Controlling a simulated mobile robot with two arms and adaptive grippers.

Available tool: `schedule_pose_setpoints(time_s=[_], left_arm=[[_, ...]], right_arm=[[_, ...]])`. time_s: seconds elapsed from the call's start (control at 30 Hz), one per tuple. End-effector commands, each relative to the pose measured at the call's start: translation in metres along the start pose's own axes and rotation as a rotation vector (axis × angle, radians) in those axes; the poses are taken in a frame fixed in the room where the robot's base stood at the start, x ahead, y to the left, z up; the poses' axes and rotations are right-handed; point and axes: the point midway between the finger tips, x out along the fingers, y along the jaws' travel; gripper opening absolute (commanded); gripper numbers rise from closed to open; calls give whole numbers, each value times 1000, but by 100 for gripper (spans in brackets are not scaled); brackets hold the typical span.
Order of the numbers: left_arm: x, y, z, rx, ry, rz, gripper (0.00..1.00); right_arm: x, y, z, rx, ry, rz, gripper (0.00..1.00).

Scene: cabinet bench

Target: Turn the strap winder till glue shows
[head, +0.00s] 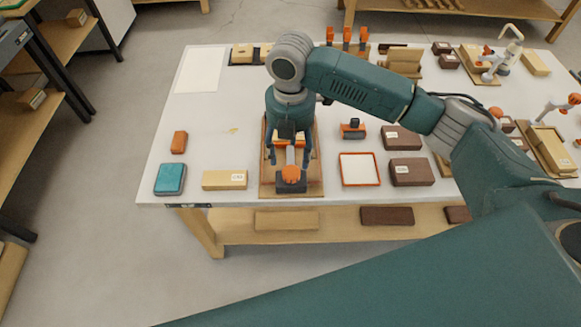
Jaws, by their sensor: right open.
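What looks like the strap winder (291,175), a dark grey body with an orange top and a pale grey part behind it, stands on a wooden board (267,185) at the bench's front edge. My right gripper (291,160) points down over the board from above. Its two dark fingers are apart, one on each side of the pale part, and I cannot tell whether they touch it. The gripper hides the back of the winder. I cannot make out any glue on it. My left gripper is not in view.
On the white bench (225,150), a teal box (170,179), an orange block (179,142) and a labelled tan box (224,180) lie left of the board. An orange-rimmed tray (360,169) and brown boxes (412,172) lie right. The back-left bench is mostly clear.

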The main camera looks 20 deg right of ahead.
Motion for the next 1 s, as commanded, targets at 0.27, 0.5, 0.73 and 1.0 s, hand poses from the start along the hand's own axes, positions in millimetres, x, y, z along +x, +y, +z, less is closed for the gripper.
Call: schedule_pose_setpoints(time_s=[0.27, 0.5, 0.73, 1.0], left_arm=[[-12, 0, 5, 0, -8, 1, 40], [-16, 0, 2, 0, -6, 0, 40], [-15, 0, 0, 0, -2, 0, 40], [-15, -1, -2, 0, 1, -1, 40]], right_arm=[[52, -1, 0, 5, -1, -3, 58], [78, 0, 0, 4, -2, -1, 58], [82, 0, 1, 4, -2, 1, 58], [81, 0, 1, 4, -1, 1, 24]])
